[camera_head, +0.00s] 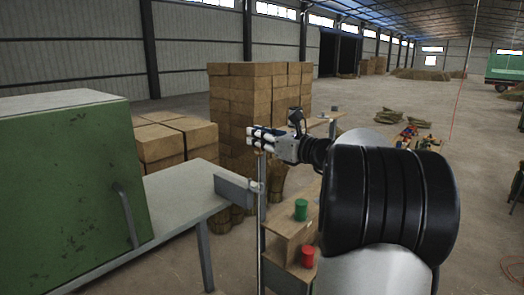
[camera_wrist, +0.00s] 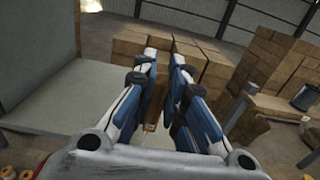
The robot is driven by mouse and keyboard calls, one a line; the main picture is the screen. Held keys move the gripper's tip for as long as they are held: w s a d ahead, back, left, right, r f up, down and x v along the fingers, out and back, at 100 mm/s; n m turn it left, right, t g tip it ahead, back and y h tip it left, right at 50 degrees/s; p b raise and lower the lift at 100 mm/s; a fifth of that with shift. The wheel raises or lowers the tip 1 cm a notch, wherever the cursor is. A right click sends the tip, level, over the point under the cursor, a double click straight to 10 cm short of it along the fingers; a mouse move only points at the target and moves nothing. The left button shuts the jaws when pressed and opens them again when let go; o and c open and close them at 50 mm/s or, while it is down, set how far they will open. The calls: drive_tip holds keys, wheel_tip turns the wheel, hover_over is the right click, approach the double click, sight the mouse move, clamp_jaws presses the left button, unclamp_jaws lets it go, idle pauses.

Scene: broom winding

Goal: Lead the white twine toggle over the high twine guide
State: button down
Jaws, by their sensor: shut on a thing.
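My gripper (camera_head: 251,138) is at mid-picture in the head view, reaching left with its white and black fingers level. A thin upright post (camera_head: 262,235) stands just below the fingers in the head view. I cannot tell for sure whether it carries the high twine guide. No twine can be made out.
A green cabinet (camera_head: 65,190) and a grey table (camera_head: 185,190) with a grey block (camera_head: 233,190) stand at left. A wooden stand holds a green can (camera_head: 301,209) and a red can (camera_head: 307,257) below my arm.

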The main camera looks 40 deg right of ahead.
drive_tip(key=shift+s+a+b, duration=0.25)
drive_tip(key=shift+a+b, duration=0.1)
drive_tip(key=s+a+b, duration=0.4)
drive_tip(key=s+a, duration=0.3)
drive_tip(key=a, duration=0.2)
drive_tip(key=shift+s+a, duration=0.15)
drive_tip(key=shift+s, duration=0.15)
idle(0.5)
